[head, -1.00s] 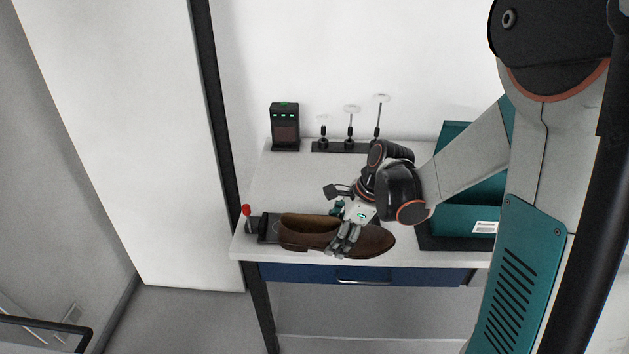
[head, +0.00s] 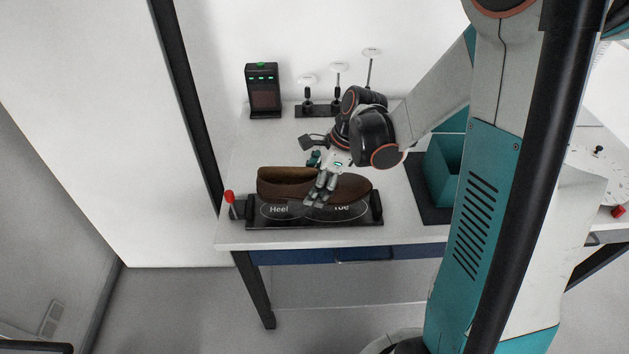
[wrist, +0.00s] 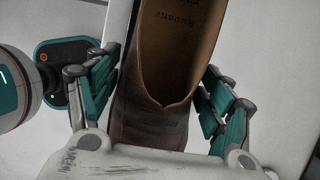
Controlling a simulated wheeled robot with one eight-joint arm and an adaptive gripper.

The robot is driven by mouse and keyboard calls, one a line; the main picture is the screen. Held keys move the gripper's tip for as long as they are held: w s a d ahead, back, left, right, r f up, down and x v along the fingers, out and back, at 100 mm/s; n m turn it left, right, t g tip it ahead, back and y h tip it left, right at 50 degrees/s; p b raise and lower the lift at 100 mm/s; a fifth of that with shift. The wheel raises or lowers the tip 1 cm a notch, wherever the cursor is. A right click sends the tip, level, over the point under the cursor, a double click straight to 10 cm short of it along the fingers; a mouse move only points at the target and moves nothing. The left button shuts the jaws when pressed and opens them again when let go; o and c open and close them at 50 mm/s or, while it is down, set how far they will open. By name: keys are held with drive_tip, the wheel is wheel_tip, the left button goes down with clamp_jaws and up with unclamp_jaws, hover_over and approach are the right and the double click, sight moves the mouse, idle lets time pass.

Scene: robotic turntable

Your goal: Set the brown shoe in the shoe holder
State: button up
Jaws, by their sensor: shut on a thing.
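The brown shoe (head: 285,182) is in my gripper (head: 318,196), its open heel end to the left and its toe to the right. The fingers are shut across its middle, and the wrist view shows one on each side of the shoe (wrist: 150,125). The black shoe holder (head: 315,222) lies along the table's front, with "Heel" on its left oval and "Toe" on its right. The shoe is just behind and above it in the picture and hides its rear part. I cannot tell whether they touch.
A red-tipped lever (head: 229,198) stands at the holder's left end. A black device with green lights (head: 263,92) and several small stands (head: 338,85) are at the back. A teal bin (head: 440,178) on a dark mat is to the right. A white dial (head: 595,172) is farther right.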

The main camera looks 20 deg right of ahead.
drive_tip(key=shift+f+b, duration=2.55)
drive_tip(key=shift+f, duration=0.7)
drive_tip(key=o, duration=1.4)
drive_tip(key=v, duration=1.2)
